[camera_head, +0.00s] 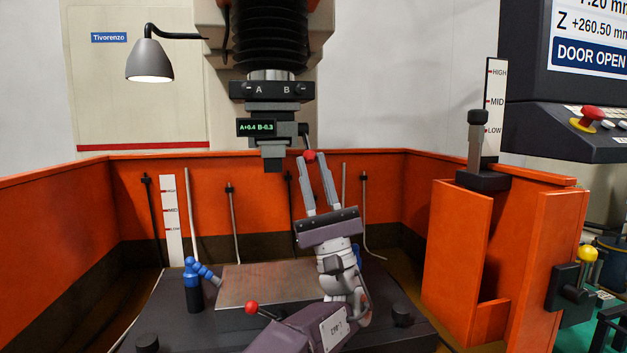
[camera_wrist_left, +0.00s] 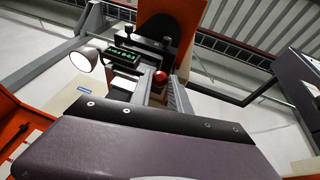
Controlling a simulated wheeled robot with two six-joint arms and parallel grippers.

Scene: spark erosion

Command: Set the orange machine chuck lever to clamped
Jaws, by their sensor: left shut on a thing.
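The machine chuck (camera_head: 272,120) hangs under the black bellows at top centre, with a small green-lit display (camera_head: 256,127) on it. Its short dark lever (camera_head: 305,134) is on the right side and points down, ending in a red ball knob (camera_head: 310,155). My left gripper (camera_head: 313,161) reaches up from below with the knob between its fingertips, shut on it. In the left wrist view the red knob (camera_wrist_left: 160,77) shows at the fingers, just under the chuck. No clamped or unclamped marking is readable. My right gripper is not in view.
Orange tank walls (camera_head: 84,190) surround the dark worktable with a brown plate (camera_head: 262,285). A blue nozzle (camera_head: 198,270) and a red-knobbed lever (camera_head: 251,308) stand there. A grey lamp (camera_head: 150,60) hangs upper left. An orange post with a level slider (camera_head: 478,118) stands right.

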